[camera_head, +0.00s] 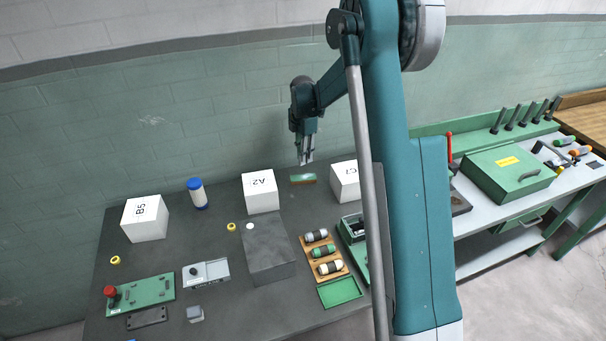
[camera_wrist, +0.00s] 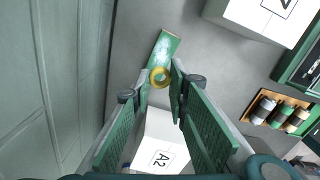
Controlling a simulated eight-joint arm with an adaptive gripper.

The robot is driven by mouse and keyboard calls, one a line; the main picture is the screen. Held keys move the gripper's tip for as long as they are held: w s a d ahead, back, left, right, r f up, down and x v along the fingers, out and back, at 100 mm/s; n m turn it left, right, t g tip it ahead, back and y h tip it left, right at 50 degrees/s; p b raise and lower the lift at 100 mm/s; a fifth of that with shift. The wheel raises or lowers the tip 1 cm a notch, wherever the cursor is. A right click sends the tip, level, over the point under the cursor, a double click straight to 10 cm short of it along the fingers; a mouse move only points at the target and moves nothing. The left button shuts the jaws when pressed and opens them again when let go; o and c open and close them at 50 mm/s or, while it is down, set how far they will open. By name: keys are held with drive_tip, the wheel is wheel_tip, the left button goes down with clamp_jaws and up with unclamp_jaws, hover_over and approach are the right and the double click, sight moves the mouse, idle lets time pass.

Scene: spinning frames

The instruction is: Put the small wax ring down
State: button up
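A small yellow wax ring (camera_wrist: 159,77) shows between my gripper's fingertips in the wrist view, with a fingertip against it on each side. My gripper (camera_wrist: 160,80) is shut on it. In the head view my gripper (camera_head: 306,160) hangs in the air near the back of the dark table, above and beside the green-topped block (camera_head: 303,178). The ring cannot be made out there. Two other yellow rings lie on the table, one at the left (camera_head: 115,260) and one near the middle (camera_head: 231,227).
White boxes B5 (camera_head: 146,220), A2 (camera_head: 261,193) and a third (camera_head: 344,182) stand along the back. A blue-capped bottle (camera_head: 198,194) stands between B5 and A2. A grey block (camera_head: 268,252) and a wooden rack (camera_head: 324,260) are further forward. The wall is behind.

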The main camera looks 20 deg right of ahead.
hover_over(303, 177)
drive_tip(key=shift+f, duration=2.35)
drive_tip(key=shift+f, duration=1.85)
drive_tip(key=shift+f, duration=0.2)
drive_tip(key=o, duration=0.6)
drive_tip(key=shift+r, duration=0.25)
wheel_tip(303, 177, up, 12)
drive_tip(key=shift+f, duration=0.1)
